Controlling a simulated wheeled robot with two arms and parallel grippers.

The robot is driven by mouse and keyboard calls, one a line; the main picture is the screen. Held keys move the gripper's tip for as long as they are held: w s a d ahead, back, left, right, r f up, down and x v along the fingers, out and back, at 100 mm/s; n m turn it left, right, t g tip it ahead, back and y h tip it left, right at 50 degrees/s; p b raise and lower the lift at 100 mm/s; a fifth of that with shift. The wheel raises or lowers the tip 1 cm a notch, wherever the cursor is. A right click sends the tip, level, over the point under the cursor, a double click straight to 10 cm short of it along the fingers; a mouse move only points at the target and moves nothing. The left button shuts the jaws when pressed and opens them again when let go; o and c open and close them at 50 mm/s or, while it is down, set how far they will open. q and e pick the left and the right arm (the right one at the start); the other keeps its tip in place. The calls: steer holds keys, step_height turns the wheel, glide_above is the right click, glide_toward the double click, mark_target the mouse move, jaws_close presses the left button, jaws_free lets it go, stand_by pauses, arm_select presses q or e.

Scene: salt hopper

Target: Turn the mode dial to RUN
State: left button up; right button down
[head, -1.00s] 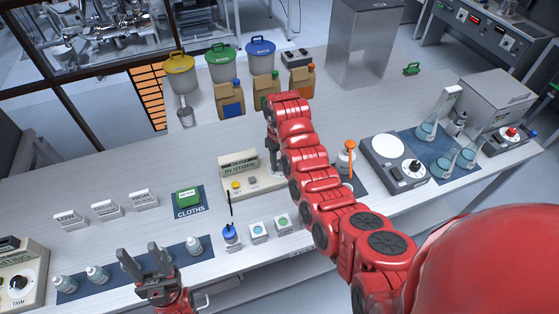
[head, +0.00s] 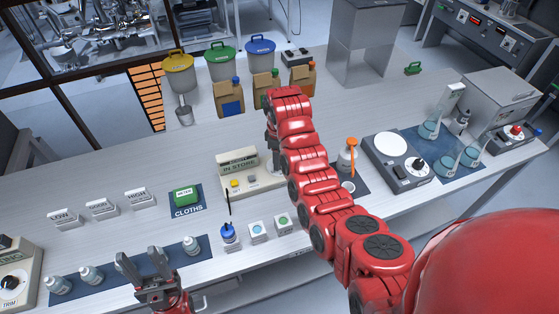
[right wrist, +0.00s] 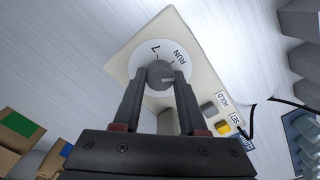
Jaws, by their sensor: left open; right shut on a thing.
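The mode dial (right wrist: 160,73) shows in the right wrist view as a grey round knob on a white disc, with the word RUN to its upper right and another mark at its upper left. My right gripper (right wrist: 158,78) is shut on the knob, one finger on each side. A pale line on the knob points roughly right, apart from RUN. The dial belongs to the cream console (head: 239,168), whose display reads IN STORE; in the head view my right arm hides the dial. My left gripper (head: 146,265) is open and empty near the table's front edge.
The console's yellow button (right wrist: 222,129) and grey button (right wrist: 208,109) sit beside the dial. Paper bags (head: 229,101) and lidded buckets stand behind.

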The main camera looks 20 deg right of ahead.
steer(key=n, duration=0.6)
steer(key=shift+n, duration=0.3)
stand_by(0.4)
steer(key=shift+c, duration=2.2)
jaws_free()
steer(key=shift+r, duration=0.1)
step_height(320, 180, up, 9)
steer(key=p, duration=0.7)
steer(key=shift+d, duration=0.1)
step_height(320, 180, up, 8)
steer(key=shift+r, duration=0.15)
